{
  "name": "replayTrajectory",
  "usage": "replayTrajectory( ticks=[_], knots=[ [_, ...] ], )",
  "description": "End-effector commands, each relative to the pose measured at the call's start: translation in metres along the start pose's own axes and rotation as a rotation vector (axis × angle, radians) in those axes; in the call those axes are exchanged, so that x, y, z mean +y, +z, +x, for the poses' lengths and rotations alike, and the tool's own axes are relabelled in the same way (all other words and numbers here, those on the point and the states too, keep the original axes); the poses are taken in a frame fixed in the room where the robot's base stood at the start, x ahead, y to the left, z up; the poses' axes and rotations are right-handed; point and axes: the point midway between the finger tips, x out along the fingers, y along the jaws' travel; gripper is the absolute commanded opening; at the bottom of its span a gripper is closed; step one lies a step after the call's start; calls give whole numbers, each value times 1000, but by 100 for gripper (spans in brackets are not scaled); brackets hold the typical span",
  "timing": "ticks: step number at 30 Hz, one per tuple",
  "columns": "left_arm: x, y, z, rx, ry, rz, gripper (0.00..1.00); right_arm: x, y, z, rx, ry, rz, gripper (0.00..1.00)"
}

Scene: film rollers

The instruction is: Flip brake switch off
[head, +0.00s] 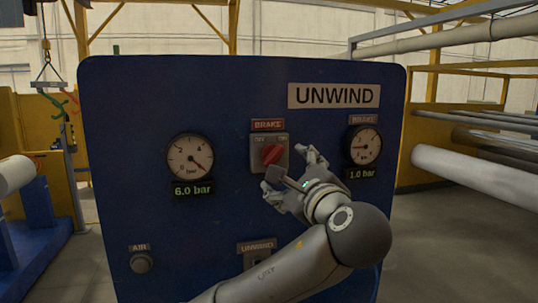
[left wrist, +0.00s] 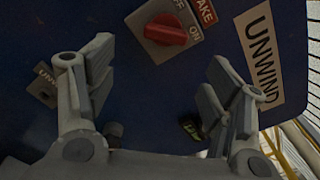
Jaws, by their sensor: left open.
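The brake switch is a red rotary knob (head: 272,154) on a grey plate (head: 258,164) marked OFF on the left and ON on the right, under a red BRAKE label (head: 268,125). Its handle appears tilted toward ON. In the left wrist view the knob (left wrist: 165,30) shows at the top, beyond the fingers. My left gripper (head: 290,169) is open and empty, just right of and below the knob, in front of the blue panel. In the left wrist view its two fingers (left wrist: 158,88) are spread wide, with the knob apart from both. My right gripper is out of view.
The blue panel (head: 120,130) bears a 6.0 bar gauge (head: 190,157), a 1.0 bar brake gauge (head: 363,146), an AIR knob (head: 141,262) and an UNWIND switch (head: 257,257) partly behind my arm. Long rollers (head: 480,175) lie to the right. Space left of the switch is clear.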

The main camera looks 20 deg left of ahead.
Motion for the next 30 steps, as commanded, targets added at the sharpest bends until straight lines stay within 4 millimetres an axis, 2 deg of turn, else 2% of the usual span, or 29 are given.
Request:
replayTrajectory(
  ticks=[3,5,12,15,19,25,30],
  knots=[
    [-2,3,8,-3,0,3,75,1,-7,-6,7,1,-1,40],
    [-2,4,16,-3,2,3,75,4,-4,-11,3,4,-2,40],
    [-3,5,62,-2,4,3,75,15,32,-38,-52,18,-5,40],
    [-2,4,80,-2,3,3,75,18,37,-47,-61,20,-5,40],
    [-3,3,96,-1,1,2,75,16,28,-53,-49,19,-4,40],
    [-1,1,107,0,-1,0,75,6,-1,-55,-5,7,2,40],
    [0,0,107,0,-1,-1,75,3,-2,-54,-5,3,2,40]
  ],
)
